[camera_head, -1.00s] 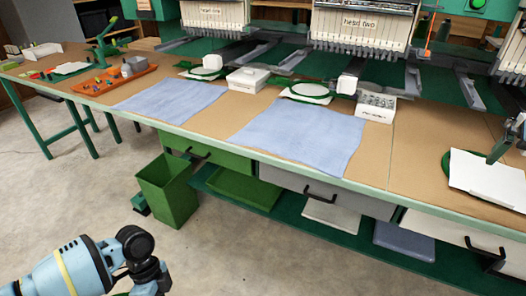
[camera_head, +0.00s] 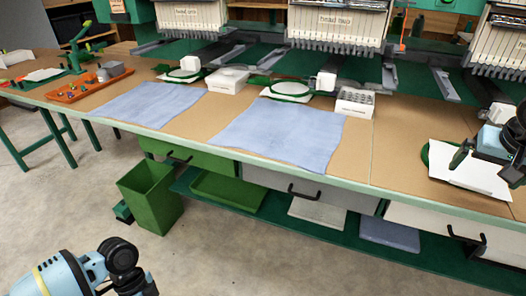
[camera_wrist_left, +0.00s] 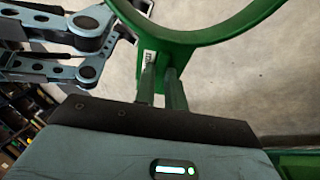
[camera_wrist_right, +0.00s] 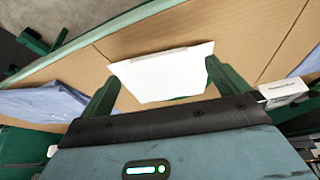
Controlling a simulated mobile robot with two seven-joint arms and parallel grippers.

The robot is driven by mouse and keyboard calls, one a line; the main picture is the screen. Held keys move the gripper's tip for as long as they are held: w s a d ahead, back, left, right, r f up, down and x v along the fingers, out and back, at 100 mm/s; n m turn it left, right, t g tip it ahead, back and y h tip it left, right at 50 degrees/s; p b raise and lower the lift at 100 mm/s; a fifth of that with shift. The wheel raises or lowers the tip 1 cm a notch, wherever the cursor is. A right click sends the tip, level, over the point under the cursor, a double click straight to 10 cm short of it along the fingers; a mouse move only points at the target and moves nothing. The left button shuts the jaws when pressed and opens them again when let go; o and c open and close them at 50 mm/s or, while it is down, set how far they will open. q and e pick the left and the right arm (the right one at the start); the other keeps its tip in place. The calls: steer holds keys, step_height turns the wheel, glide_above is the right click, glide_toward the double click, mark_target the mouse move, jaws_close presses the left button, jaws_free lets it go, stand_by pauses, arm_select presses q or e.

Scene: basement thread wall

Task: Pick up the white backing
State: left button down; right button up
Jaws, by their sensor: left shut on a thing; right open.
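The white backing (camera_head: 468,172) is a pale flat sheet on the brown bench top at the right of the head view. The rim of a green hoop (camera_head: 425,155) shows at its left edge. My right gripper (camera_head: 489,166) is open over the sheet, fingers pointing down at it. In the right wrist view the backing (camera_wrist_right: 162,72) lies between the open fingers (camera_wrist_right: 165,88), and one finger overlaps its right edge. Whether they touch it, I cannot tell. My left gripper (camera_wrist_left: 162,85) is shut on a green hoop (camera_wrist_left: 180,38), held over the floor.
Two blue cloths (camera_head: 278,133) (camera_head: 150,103) lie on the bench. A white box (camera_head: 355,103) stands left of the backing's area, below the embroidery heads (camera_head: 338,25). A green bin (camera_head: 150,195) stands on the floor. The bench between box and backing is clear.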

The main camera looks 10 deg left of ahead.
mark_target(469, 189)
steer(key=shift+b+x, duration=0.3)
steer(key=shift+x, duration=2.35)
steer(key=shift+d, duration=0.2)
steer(key=shift+f, duration=0.2)
steer(key=shift+c, duration=0.4)
steer(key=c, duration=0.7)
